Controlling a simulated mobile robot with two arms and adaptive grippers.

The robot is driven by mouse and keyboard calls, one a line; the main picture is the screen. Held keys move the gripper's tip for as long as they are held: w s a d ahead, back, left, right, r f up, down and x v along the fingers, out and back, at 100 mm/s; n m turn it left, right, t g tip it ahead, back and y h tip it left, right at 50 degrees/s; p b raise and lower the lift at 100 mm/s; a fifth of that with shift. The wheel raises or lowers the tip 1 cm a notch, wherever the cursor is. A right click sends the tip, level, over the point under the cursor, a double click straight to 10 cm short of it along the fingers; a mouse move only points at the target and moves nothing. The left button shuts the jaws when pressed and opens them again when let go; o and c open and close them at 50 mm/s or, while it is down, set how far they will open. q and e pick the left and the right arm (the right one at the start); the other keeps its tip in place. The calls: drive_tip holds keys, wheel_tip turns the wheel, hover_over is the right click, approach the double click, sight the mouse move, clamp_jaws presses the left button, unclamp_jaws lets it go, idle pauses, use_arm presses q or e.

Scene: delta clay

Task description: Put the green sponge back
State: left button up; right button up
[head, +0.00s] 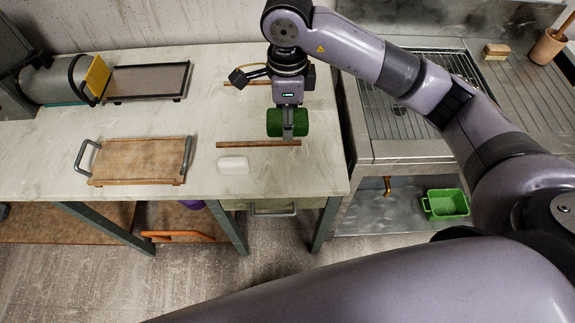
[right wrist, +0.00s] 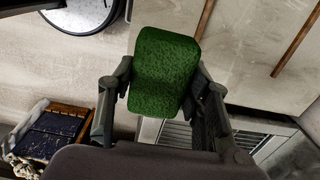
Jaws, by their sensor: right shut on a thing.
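The green sponge (head: 274,122) is held by my right gripper (head: 288,127) over the right part of the worktable, by the long wooden strip (head: 258,144). In the right wrist view the sponge (right wrist: 165,72) sits between the two fingers of the gripper (right wrist: 162,88), with its broad textured face toward the camera. Whether its lower edge touches the table cannot be told. My left gripper is not in view.
A white block (head: 233,165) lies in front of the strip. A wooden tray with handles (head: 138,160) and a dark-framed tray (head: 146,81) stand left. The wire-racked sink (head: 400,122) is right; a green bin (head: 446,204) sits below it. A brush block (head: 496,51) stands beyond.

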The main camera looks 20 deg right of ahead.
drive_tip(key=p, duration=0.3)
hover_over(288, 171)
wheel_tip(288, 171, down, 14)
drive_tip(key=shift+r, duration=0.2)
drive_tip(key=shift+w+f, duration=0.1)
drive_tip(key=shift+f, duration=2.3)
drive_tip(key=shift+f, duration=0.1)
drive_tip(key=o, duration=0.5)
drive_tip(key=shift+f, duration=0.1)
drive_tip(key=o, duration=0.5)
